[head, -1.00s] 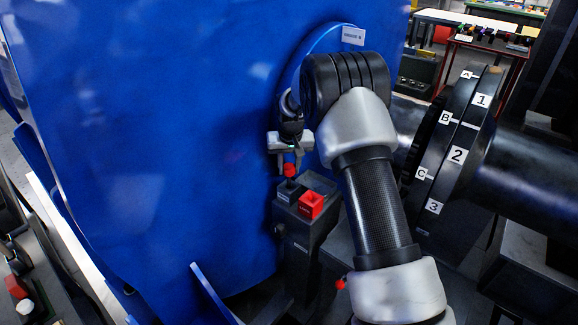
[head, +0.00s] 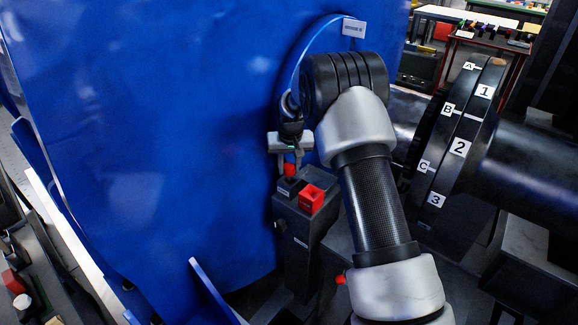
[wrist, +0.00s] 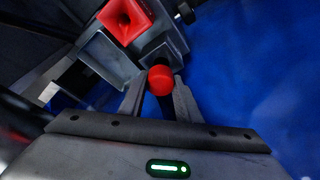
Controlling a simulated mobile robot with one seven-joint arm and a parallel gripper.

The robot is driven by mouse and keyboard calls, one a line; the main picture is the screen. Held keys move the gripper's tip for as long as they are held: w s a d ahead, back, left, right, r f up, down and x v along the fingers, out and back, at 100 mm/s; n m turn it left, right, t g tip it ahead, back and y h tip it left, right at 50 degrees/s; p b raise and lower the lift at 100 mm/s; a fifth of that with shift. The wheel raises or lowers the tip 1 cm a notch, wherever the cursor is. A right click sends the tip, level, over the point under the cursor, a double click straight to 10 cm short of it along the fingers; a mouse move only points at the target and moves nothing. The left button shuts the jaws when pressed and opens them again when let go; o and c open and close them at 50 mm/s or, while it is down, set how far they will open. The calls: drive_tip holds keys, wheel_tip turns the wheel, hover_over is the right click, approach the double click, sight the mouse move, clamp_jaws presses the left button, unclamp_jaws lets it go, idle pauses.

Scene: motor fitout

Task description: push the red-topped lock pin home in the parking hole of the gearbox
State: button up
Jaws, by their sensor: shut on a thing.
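The lock pin's round red top (head: 290,170) shows just below my gripper (head: 290,160) in the head view. In the wrist view the red top (wrist: 160,79) sits between the two fingertips of my gripper (wrist: 160,90), which is shut on the pin. The pin is over a dark square block (head: 288,187) on a dark post; the same block shows beyond the pin in the wrist view (wrist: 165,45). The pin's shaft is hidden, and I cannot tell how deep it sits in a hole.
A red square funnel (head: 311,199) stands beside the dark block, with an open grey box (wrist: 108,58) next to it. A large blue wall (head: 150,130) rises close behind my gripper. A dark disc (head: 449,147) with letter and number labels stands right of my arm.

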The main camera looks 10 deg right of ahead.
drive_tip(key=shift+f, duration=0.2)
drive_tip(key=o, duration=1.2)
drive_tip(key=shift+o, duration=0.2)
drive_tip(key=p+v, duration=0.1)
drive_tip(key=v, duration=1.6)
drive_tip(key=shift+r, duration=0.3)
drive_tip(key=s+a+b, duration=0.2)
drive_tip(key=s+a, duration=0.6)
drive_tip(key=shift+s+a, duration=0.25)
drive_tip(key=shift+s, duration=0.1)
